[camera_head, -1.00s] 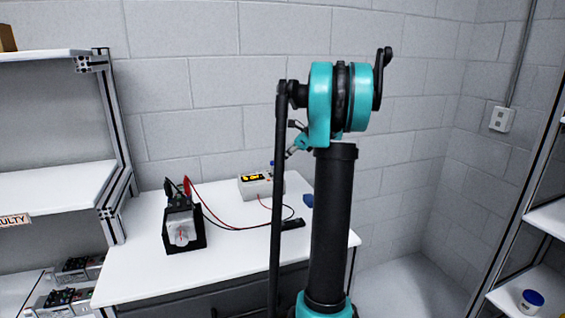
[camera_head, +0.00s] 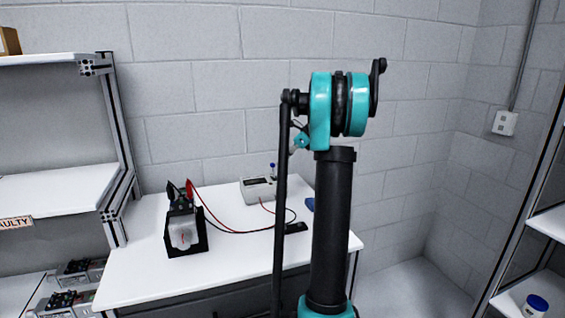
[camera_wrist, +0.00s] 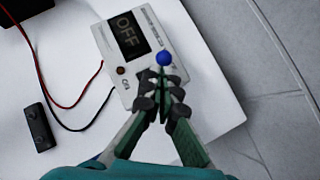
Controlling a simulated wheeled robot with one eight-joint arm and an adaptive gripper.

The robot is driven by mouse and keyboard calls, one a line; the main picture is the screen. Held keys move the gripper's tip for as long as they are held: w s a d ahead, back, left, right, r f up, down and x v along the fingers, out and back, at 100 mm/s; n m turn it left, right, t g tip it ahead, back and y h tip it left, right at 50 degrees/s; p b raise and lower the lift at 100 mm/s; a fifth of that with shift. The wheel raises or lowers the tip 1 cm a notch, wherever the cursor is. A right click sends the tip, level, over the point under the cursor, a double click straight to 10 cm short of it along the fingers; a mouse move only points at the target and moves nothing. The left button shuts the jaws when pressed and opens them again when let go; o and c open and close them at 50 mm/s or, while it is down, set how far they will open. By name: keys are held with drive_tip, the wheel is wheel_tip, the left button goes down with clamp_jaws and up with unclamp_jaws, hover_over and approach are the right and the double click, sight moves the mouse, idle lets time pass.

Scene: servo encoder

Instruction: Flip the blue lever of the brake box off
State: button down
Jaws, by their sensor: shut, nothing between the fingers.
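The brake box (camera_head: 258,189) is a pale box on the table against the back wall, its display dark in the head view. In the wrist view the brake box (camera_wrist: 116,72) shows the word OFF on its screen. The blue lever (camera_wrist: 164,58) has a round blue knob, which also shows in the head view (camera_head: 273,168). My gripper (camera_wrist: 163,82) is shut and empty, its fingertips just below the blue knob in the picture. Whether they touch the lever I cannot tell. The fingers cover part of the box's lower edge. I cannot make out my fingertips in the head view.
A servo motor in a black stand (camera_head: 184,232) is at the table's left, with red and black leads running to the brake box. A small black block (camera_head: 296,228) and a blue item (camera_head: 310,204) lie on the white table (camera_head: 225,266). Shelves stand left and right.

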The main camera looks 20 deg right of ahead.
drive_tip(key=shift+r, duration=0.1)
drive_tip(key=shift+r, duration=0.7)
drive_tip(key=d+f+v, duration=0.1)
drive_tip(key=v, duration=1.2)
drive_tip(key=shift+w+d, duration=0.25)
drive_tip(key=shift+d, duration=0.05)
